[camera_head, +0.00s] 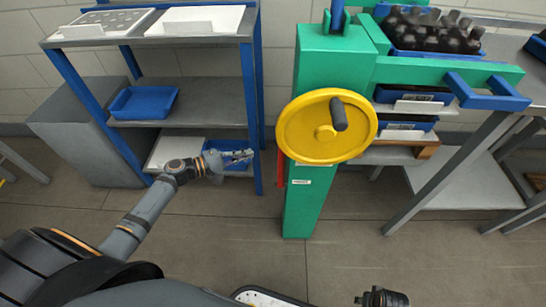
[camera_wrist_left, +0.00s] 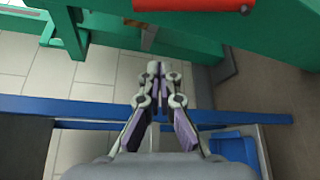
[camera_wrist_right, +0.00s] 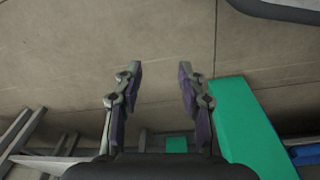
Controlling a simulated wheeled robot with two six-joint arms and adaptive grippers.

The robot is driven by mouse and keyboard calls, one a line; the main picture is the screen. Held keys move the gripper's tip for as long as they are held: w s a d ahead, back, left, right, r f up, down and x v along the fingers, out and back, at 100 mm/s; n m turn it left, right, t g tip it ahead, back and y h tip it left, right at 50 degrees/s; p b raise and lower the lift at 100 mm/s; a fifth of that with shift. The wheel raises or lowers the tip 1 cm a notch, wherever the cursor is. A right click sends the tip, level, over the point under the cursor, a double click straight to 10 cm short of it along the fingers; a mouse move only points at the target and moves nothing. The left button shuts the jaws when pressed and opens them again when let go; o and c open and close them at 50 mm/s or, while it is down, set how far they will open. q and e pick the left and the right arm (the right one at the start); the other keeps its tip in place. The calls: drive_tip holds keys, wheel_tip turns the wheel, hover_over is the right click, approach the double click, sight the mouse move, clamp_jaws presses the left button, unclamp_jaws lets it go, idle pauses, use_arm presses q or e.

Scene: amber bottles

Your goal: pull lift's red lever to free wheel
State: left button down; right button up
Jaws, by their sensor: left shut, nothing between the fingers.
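The lift is a green column (camera_head: 308,200) with a yellow wheel (camera_head: 308,142) that has a dark handle (camera_head: 339,114). Its red lever (camera_head: 281,169) shows as a thin upright strip at the column's left side, below the wheel. In the left wrist view the red lever (camera_wrist_left: 190,6) lies across the top edge, partly cut off. My left gripper (camera_head: 245,156) is left of the lever, apart from it, in front of the shelf. In its wrist view its fingertips (camera_wrist_left: 158,70) are together and empty. My right gripper (camera_wrist_right: 159,76) is open and empty above the floor.
A blue-framed shelf (camera_head: 200,92) stands at left with a blue tray (camera_head: 143,103) and panels. The lift's green arm (camera_head: 440,72) extends right, near stacked blue crates and dark bottles (camera_head: 432,30). A grey table stands at right. The floor (camera_head: 200,235) in front is clear.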

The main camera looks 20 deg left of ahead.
sight(281, 166)
use_arm(q)
drive_tip(key=b+x, duration=0.1)
drive_tip(key=x, duration=0.9)
drive_tip(key=s, duration=0.1)
drive_tip(key=s+d+p, duration=0.1)
drive_tip(key=s+r, duration=0.1)
drive_tip(key=shift+s+d, duration=0.15)
drive_tip(key=shift+d, duration=0.2)
use_arm(e)
drive_tip(key=shift+s+d+f, duration=0.2)
drive_tip(key=shift+f, duration=0.55)
drive_tip(key=shift+r, duration=0.1)
